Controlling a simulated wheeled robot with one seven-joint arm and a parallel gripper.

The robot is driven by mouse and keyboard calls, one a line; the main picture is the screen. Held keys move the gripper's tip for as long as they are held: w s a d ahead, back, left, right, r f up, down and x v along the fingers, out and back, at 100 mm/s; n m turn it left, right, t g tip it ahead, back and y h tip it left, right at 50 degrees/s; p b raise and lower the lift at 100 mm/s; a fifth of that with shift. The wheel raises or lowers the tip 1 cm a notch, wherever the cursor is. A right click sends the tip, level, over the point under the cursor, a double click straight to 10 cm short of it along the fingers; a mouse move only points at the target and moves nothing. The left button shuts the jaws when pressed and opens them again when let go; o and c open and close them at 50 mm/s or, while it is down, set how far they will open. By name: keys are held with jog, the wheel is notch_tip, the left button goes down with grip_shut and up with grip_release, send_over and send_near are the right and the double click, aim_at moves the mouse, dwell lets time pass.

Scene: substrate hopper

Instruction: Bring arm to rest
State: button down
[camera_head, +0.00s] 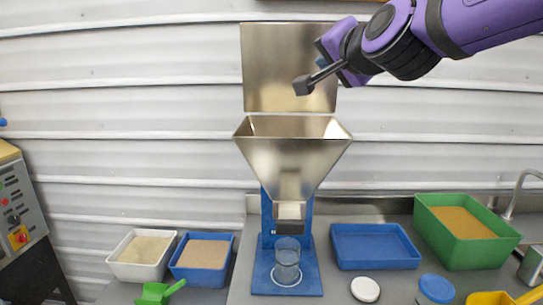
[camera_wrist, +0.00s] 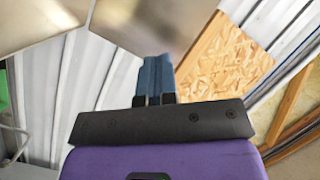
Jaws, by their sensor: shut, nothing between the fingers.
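My gripper (camera_head: 303,86) is high up in the head view, in front of the hopper's raised metal lid (camera_head: 268,60). Its fingers are together and empty. My purple arm reaches in from the upper right. In the wrist view the shut fingers (camera_wrist: 155,75) show as a narrow blue-grey pair beyond the dark bracket. The metal hopper (camera_head: 290,165) stands below and a little left of my gripper, apart from it. It sits on a blue stand, with a clear beaker (camera_head: 286,262) under its outlet on the blue base.
The counter holds a white bin (camera_head: 113,262), a blue bin (camera_head: 231,270), an empty blue tray (camera_head: 375,262) and a green bin (camera_head: 435,235). A control panel (camera_head: 18,205) stands left.

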jog(key=s+d+f+n+g+h, duration=0.2)
jog(key=s+d+f+g, duration=0.3)
jog(key=s+d+f, duration=0.4)
jog(key=s+d+f+n+g+h, duration=0.3)
jog(key=s+d+f, duration=0.6)
jog(key=s, duration=0.5)
jog(key=d+n+g, duration=0.1)
jog(key=d+g, duration=0.1)
jog(key=shift+s+f+n+g, duration=0.25)
jog(key=shift+f+n+g, duration=0.05)
jog(key=shift+f+g, duration=0.1)
